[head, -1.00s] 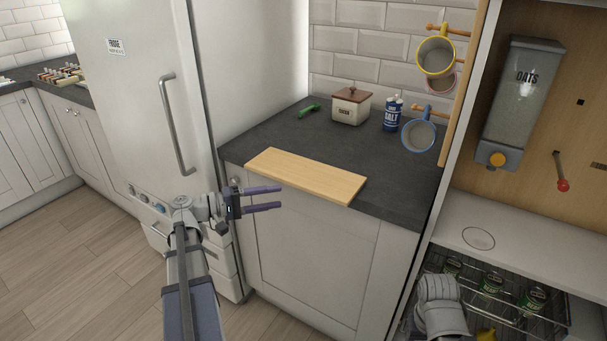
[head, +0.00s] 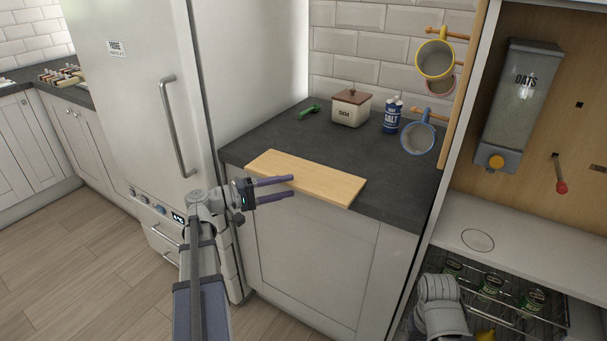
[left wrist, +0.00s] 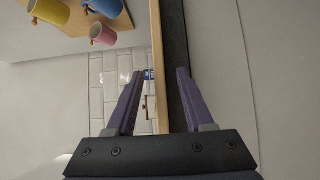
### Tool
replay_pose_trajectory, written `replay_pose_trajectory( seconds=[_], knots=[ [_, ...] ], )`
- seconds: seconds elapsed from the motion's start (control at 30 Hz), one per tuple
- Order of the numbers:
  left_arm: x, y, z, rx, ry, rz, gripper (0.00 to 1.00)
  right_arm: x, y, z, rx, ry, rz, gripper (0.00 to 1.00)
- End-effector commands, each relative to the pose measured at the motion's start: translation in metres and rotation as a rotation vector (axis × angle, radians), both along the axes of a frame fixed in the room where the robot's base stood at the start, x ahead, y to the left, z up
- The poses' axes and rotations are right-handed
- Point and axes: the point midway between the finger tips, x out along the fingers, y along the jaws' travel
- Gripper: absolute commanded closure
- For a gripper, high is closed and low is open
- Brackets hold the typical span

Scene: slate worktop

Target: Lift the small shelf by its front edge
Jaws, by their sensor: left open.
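The small shelf (head: 318,182) is a light wooden board lying flat along the front edge of the slate worktop. In the left wrist view its front edge (left wrist: 157,90) is a thin wooden strip, with the dark worktop edge beside it. My left gripper (head: 292,186) is open at the front of the board, its two purple fingers pointing at it. In the left wrist view the gripper (left wrist: 160,72) has the board's edge between its fingers, and one finger overlaps the dark worktop edge. I cannot tell whether either finger touches. My right gripper is not in view.
A lidded box (head: 350,108), a salt container (head: 392,116) and a green item (head: 309,112) stand behind the board. Mugs hang on the right, including a blue mug (head: 418,138). The fridge (head: 140,90) is on the left. Worktop between board and box is clear.

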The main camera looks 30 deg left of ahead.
Motion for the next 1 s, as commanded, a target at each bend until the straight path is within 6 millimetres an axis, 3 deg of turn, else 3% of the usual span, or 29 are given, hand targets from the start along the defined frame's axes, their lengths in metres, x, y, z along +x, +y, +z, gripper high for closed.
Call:
replay_pose_trajectory(
  seconds=[0.13, 0.37, 0.83, 1.0],
  knots=[
    [0.015, -0.014, 0.000, 0.000, 0.000, -0.001, 0.47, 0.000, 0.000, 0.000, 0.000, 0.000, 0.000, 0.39],
    [0.017, -0.015, 0.000, 0.000, 0.000, 0.001, 0.47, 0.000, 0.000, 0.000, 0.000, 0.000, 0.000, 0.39],
    [0.017, -0.015, 0.000, 0.000, 0.000, 0.000, 0.99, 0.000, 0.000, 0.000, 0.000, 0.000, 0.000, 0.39],
    [0.016, -0.015, 0.000, 0.001, 0.001, 0.000, 1.00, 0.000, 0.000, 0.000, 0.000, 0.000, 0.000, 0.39]
  ],
)
